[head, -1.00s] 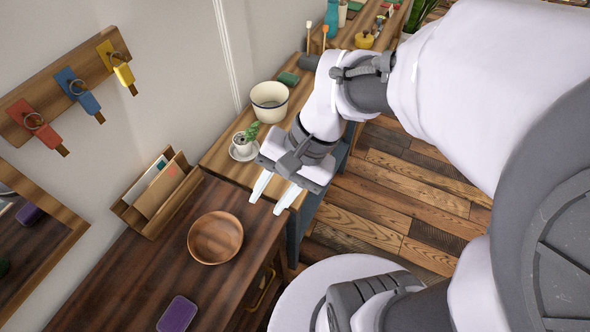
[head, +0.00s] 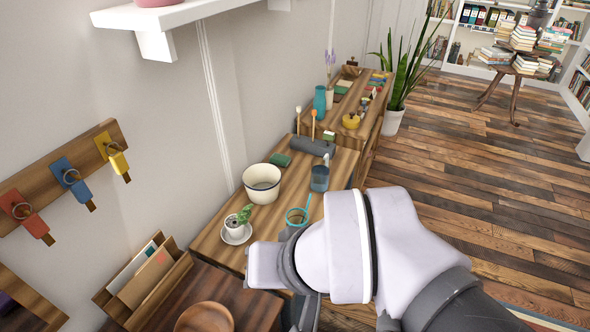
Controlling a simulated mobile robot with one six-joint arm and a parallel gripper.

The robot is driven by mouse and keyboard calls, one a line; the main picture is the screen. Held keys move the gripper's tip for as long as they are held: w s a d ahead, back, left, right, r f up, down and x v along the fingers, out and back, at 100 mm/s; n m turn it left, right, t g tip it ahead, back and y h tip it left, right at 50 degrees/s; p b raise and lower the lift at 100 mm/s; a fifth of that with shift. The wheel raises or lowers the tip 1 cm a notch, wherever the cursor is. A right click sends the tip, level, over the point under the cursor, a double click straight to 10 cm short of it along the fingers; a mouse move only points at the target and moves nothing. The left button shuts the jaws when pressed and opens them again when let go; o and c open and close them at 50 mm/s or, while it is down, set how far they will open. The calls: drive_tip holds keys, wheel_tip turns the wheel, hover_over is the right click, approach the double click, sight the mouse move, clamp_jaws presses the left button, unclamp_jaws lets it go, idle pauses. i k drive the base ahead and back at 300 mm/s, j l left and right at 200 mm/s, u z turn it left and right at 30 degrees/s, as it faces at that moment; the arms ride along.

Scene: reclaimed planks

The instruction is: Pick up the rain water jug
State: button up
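On the light wooden bench, a small teal-rimmed vessel (head: 297,217) with a thin teal piece rising beside it stands just beyond my wrist, which hides its lower part. Behind it stands a blue-grey container (head: 320,178) with a pale upright top. I cannot tell for certain which of these is the rain water jug. My gripper (head: 265,268) is at the near end of the bench, in front of the teal-rimmed vessel. Its fingers are hidden, so whether it is open or holds anything does not show.
A cream pot (head: 262,184), a potted seedling on a saucer (head: 237,235), a green block (head: 281,160) and a dark roll (head: 312,147) crowd the bench. A letter rack (head: 145,280) and wooden bowl (head: 205,318) are nearer. Floor at right is clear.

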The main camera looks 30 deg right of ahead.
sight(320, 170)
drive_tip(key=z, duration=0.55)
drive_tip(key=i+l+u, duration=0.6)
drive_tip(key=l+u, duration=0.35)
drive_tip(key=l, duration=0.25)
drive_tip(key=i+l+u, duration=0.15)
drive_tip(key=l+u, duration=0.3)
drive_tip(key=l, duration=0.25)
drive_tip(key=l+u, duration=0.5)
drive_tip(key=l, duration=0.25)
drive_tip(key=k+l+u, duration=0.15)
drive_tip(key=l+u, duration=0.3)
drive_tip(key=l, duration=0.3)
